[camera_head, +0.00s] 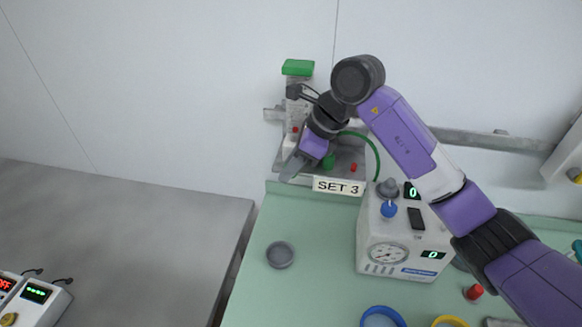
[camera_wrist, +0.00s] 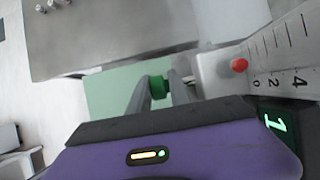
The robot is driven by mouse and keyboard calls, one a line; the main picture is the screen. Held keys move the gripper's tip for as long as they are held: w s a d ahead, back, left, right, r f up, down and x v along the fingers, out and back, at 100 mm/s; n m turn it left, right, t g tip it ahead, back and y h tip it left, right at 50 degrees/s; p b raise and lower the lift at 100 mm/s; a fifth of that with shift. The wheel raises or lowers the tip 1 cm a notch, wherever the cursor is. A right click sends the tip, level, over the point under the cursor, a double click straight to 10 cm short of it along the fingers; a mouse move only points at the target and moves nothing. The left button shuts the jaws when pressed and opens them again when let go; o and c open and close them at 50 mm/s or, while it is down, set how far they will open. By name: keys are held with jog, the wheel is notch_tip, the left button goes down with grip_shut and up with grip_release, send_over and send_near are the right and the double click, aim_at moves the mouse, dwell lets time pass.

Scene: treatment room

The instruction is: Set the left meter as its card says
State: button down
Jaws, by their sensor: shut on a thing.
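The left meter (camera_head: 298,85) is a clear upright tube with a green cap on the wall rail. A card (camera_head: 338,187) reading "SET 3" is below and right of it. In the wrist view, the meter's scale (camera_wrist: 280,50) shows 0, 2 and 4, and its red ball (camera_wrist: 240,65) is near the low end. A green display (camera_wrist: 275,123) beside it appears to read 1. My gripper (camera_wrist: 160,88) is shut on a green knob (camera_wrist: 158,85). In the head view, my gripper (camera_head: 291,166) is at the meter's foot and hides part of it.
A white device (camera_head: 375,240) with a dial, blue knob and two displays reading 0 stands on the green table (camera_head: 310,290). A green hose (camera_head: 375,155) curves beside my arm. A grey round lid (camera_head: 280,255) lies at the table's left. My arm covers much of the right side.

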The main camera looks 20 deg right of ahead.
jog(key=g+h, duration=0.2)
jog(key=h, duration=0.1)
jog(key=shift+s+a+f+b, duration=0.1)
jog(key=shift+a+f+b, duration=0.1)
jog(key=shift+a+b, duration=0.15)
jog(key=shift+a+f+g+h, duration=0.1)
jog(key=shift+f+g+h, duration=0.05)
jog(key=shift+g+h, duration=0.85)
jog(key=shift+h, duration=0.3)
jog(key=c, duration=1.3)
grip_release()
jog(key=shift+s, duration=0.15)
jog(key=shift+w, duration=0.2)
jog(key=shift+r, duration=0.25)
jog(key=r+b, duration=0.1)
jog(key=r, duration=0.3)
jog(key=r+b, duration=0.1)
jog(key=r, duration=0.2)
jog(key=shift+w+a+r, duration=0.15)
jog(key=shift+a+r, duration=0.05)
jog(key=shift+r, duration=0.15)
